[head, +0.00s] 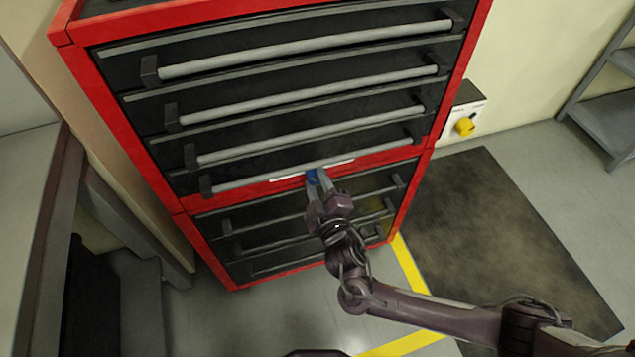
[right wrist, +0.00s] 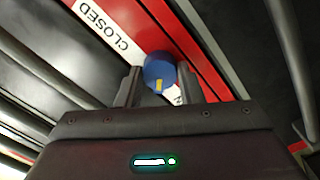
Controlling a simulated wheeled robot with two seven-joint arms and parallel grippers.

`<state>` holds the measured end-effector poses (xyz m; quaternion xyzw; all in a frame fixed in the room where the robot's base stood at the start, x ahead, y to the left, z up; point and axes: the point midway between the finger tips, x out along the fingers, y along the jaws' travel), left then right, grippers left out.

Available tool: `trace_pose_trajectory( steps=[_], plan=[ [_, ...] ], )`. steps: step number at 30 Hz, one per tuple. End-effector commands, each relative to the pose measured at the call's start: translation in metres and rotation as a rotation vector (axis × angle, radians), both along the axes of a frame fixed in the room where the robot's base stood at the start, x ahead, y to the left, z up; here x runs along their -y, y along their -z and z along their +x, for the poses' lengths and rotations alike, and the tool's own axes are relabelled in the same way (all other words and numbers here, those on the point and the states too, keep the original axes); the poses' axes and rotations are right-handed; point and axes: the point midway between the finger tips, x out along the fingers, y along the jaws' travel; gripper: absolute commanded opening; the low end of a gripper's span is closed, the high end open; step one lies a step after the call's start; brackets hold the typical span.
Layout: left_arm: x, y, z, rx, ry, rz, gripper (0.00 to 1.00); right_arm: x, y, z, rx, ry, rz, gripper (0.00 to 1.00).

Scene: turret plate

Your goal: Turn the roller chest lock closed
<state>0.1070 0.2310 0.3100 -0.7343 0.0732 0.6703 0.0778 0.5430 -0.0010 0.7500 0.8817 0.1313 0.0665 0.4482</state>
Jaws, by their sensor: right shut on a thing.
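The roller chest (head: 300,222) is red with dark drawers. Its lock is a small blue knob (head: 312,178) on the red band between the upper and lower drawers. In the right wrist view the blue knob (right wrist: 158,68) has a yellow mark on the side toward the gripper body. A white label reading CLOSED (right wrist: 108,30) lies to its upper left. Another white label, mostly hidden, shows just below the knob. My right gripper (head: 315,180) is shut on the knob, one finger on each side; its fingers also show in the right wrist view (right wrist: 158,84). My left gripper is out of view.
Long grey drawer handles (head: 305,88) stick out above and below the lock band. A grey bench (head: 70,215) stands at the left. A wall box with a yellow knob (head: 465,126) is at the right. A dark mat (head: 490,225) lies on open floor there.

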Motion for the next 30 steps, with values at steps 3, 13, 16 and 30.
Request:
trace_pose_trajectory(
  steps=[3, 13, 16, 30],
  plan=[
    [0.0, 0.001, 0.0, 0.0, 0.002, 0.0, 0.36, 0.0, 0.001, -0.001, -0.007, 0.0, 0.015, 0.11],
    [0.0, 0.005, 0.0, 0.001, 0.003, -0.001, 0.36, 0.0, 0.003, -0.001, -0.061, 0.001, 0.175, 0.11],
    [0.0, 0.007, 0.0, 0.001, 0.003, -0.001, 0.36, 0.0, 0.002, -0.001, -0.085, 0.002, 0.259, 0.11],
    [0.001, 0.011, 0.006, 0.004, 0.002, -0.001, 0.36, 0.001, 0.001, -0.001, -0.223, 0.003, 0.684, 0.11]
  ],
)
